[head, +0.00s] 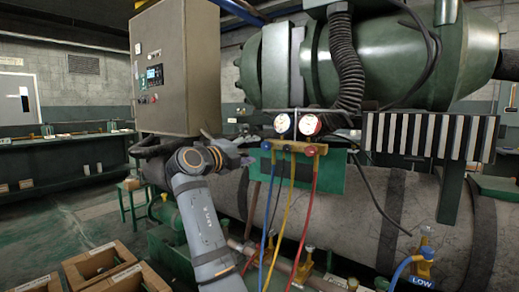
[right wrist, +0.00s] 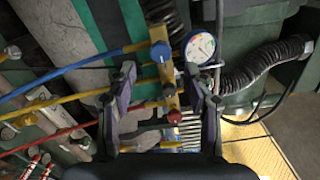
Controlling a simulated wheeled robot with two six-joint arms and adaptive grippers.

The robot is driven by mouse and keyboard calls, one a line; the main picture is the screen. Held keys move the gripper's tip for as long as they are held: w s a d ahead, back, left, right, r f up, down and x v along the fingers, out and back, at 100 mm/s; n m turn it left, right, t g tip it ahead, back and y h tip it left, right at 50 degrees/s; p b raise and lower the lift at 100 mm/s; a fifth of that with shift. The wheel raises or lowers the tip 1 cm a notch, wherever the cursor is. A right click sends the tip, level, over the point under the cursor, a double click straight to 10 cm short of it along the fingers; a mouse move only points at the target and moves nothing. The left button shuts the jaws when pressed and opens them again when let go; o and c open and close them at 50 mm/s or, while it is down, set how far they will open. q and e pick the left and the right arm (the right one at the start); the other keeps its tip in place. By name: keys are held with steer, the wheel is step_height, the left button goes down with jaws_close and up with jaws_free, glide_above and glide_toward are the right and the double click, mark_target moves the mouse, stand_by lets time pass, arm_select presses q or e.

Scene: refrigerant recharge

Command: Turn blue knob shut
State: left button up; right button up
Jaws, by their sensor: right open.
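The blue knob (head: 266,145) is at the left end of the brass manifold (head: 290,147), below the two gauges in the head view. In the right wrist view the blue knob (right wrist: 160,51) lies just ahead of the fingertips, roughly centred between them. My right gripper (head: 246,160) is just left of and slightly below the knob in the head view. In the right wrist view the right gripper (right wrist: 159,72) has its fingers spread apart, with nothing held between them. Whether a finger touches the manifold cannot be told. My left gripper is out of view.
A red knob (head: 311,151) is at the manifold's other end. A blue gauge (head: 282,123) and a red gauge (head: 311,124) sit above. Blue, yellow and red hoses (head: 315,190) hang below. A grey control cabinet (head: 190,60) stands left. Wooden crates (head: 97,262) are at lower left.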

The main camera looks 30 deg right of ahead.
steer(key=v, duration=0.6)
